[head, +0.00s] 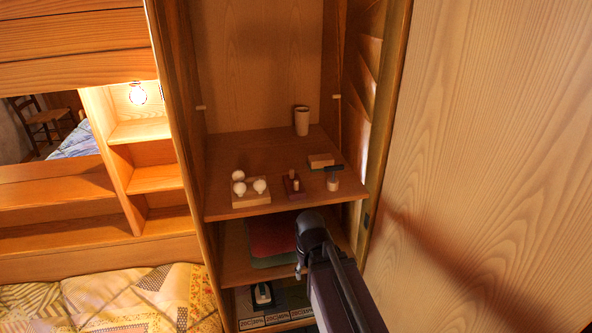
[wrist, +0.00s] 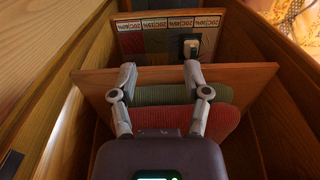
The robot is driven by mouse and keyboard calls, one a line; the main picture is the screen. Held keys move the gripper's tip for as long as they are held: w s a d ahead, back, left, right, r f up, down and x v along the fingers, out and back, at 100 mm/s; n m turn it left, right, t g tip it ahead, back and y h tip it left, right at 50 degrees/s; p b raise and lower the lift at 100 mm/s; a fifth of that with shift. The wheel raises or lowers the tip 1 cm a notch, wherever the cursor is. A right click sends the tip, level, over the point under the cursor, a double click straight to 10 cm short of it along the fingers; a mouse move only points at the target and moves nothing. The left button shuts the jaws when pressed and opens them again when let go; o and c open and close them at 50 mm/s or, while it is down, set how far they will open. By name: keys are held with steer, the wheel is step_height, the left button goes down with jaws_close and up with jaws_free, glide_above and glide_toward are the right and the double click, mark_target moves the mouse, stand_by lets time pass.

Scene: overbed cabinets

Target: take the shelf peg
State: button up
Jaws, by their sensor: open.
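Small pale pegs stick out of the cabinet's left wall (head: 200,107) and right wall (head: 337,96), above the upper shelf. A small dark red block (head: 292,187) on the upper shelf holds a small pale upright piece (head: 293,173). I cannot tell which of these is the shelf peg. My gripper (head: 299,274) is below the upper shelf's front edge, before the lower shelves, well below all of these. In the wrist view my gripper (wrist: 159,72) is open with nothing between its fingers; no peg can be made out there.
The upper shelf (head: 245,149) also carries a block with white knobs (head: 250,192), a wooden block (head: 320,160), a small jar (head: 333,182) and a cup (head: 301,120). Red (wrist: 168,118) and green mats (wrist: 165,94) lie on the shelf below. Cabinet walls flank my arm.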

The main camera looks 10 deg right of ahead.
step_height(320, 180, up, 28)
steer(key=w+p, duration=0.3)
steer(key=p, duration=2.3)
step_height(320, 180, up, 6)
steer(key=n+p, duration=0.5)
steer(key=p, duration=0.2)
glide_above(296, 181)
steer(key=shift+a+r, duration=0.1)
steer(key=shift+r, duration=0.05)
step_height(296, 181, down, 9)
steer(key=b, duration=0.8)
steer(key=shift+r+b, duration=0.2)
steer(key=shift+b, duration=0.2)
steer(key=shift+f, duration=0.1)
steer(key=shift+f+b, duration=2.5)
steer(key=shift+b, duration=0.1)
